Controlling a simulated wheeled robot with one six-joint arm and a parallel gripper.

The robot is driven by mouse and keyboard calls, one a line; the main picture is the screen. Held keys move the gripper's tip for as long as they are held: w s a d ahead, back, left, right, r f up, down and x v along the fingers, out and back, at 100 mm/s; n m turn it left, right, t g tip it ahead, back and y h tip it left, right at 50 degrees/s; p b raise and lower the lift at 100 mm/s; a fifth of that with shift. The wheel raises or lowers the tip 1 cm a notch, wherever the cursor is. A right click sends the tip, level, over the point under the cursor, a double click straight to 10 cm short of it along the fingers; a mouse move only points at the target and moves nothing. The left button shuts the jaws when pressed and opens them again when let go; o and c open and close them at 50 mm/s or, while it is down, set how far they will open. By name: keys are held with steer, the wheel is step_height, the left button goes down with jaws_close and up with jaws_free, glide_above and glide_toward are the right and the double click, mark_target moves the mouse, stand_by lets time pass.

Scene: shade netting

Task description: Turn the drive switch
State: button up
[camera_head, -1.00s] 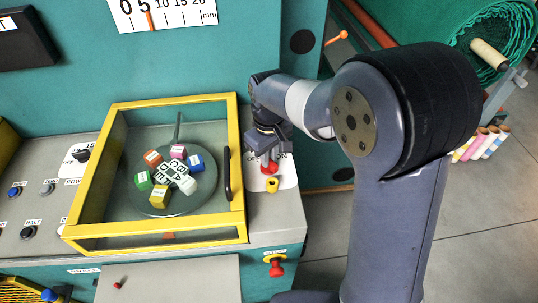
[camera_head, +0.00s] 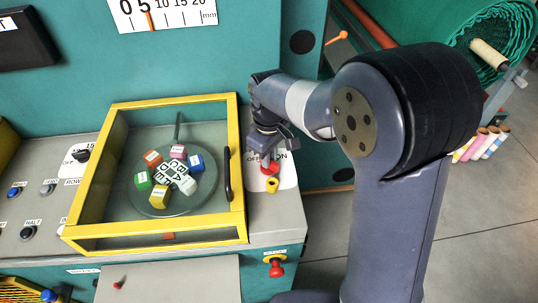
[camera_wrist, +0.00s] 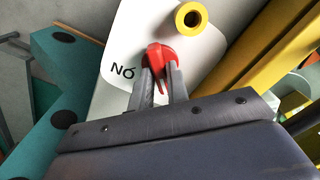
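The drive switch is a red knob (camera_head: 269,169) on a white label plate (camera_head: 287,172) marked OFF and ON, at the right end of the grey console. In the wrist view the red knob (camera_wrist: 162,54) sits at the tips of my gripper (camera_wrist: 160,70). One grey finger is on each side of it, and a narrow red part points down between them. The fingers look shut on the knob, with a small gap visible below it. In the head view my gripper (camera_head: 268,152) is above the knob and the wrist partly hides the label.
A yellow cylinder (camera_head: 272,185) stands close in front of the knob, also in the wrist view (camera_wrist: 190,16). A yellow-framed glass cover (camera_head: 240,155) with a black handle (camera_head: 228,175) is just left. A red emergency button (camera_head: 276,268) is below.

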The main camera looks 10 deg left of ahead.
steer(key=o, duration=0.4)
steer(key=shift+r, duration=0.1)
step_height(320, 180, up, 11)
steer(key=b, duration=0.1)
stand_by(0.3)
steer(key=shift+f, duration=0.2)
step_height(320, 180, down, 11)
steer(key=shift+r+p, duration=0.1)
steer(key=shift+p, duration=0.4)
stand_by(0.4)
